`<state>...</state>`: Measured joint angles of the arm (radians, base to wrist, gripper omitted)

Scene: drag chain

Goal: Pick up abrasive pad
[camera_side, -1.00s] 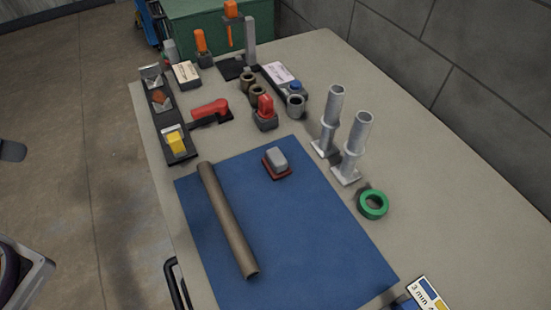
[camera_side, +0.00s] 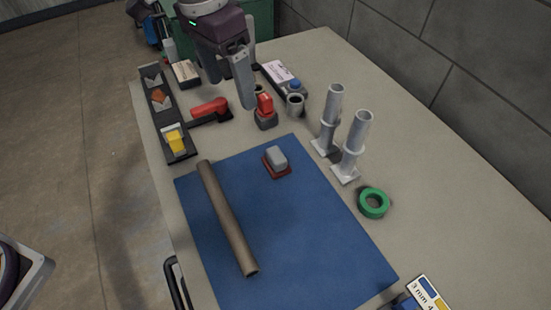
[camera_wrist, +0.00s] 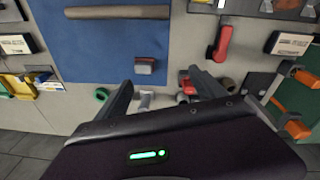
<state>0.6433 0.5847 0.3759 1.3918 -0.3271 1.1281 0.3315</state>
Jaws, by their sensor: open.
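A small grey block with a dark red underside, which looks like the abrasive pad (camera_side: 277,160), lies on the blue mat (camera_side: 300,225) near its far edge. In the wrist view the pad (camera_wrist: 144,66) shows at the edge of the mat (camera_wrist: 100,45), ahead of the fingers. My gripper (camera_side: 231,92) is open and empty, above the far part of the table. It is apart from the pad, beyond it in the side view. In the wrist view my gripper's fingers (camera_wrist: 160,80) are spread wide.
A brown tube (camera_side: 228,218) lies on the mat left of the pad. Two upright grey posts (camera_side: 342,135) and a green ring (camera_side: 373,203) stand to the right.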

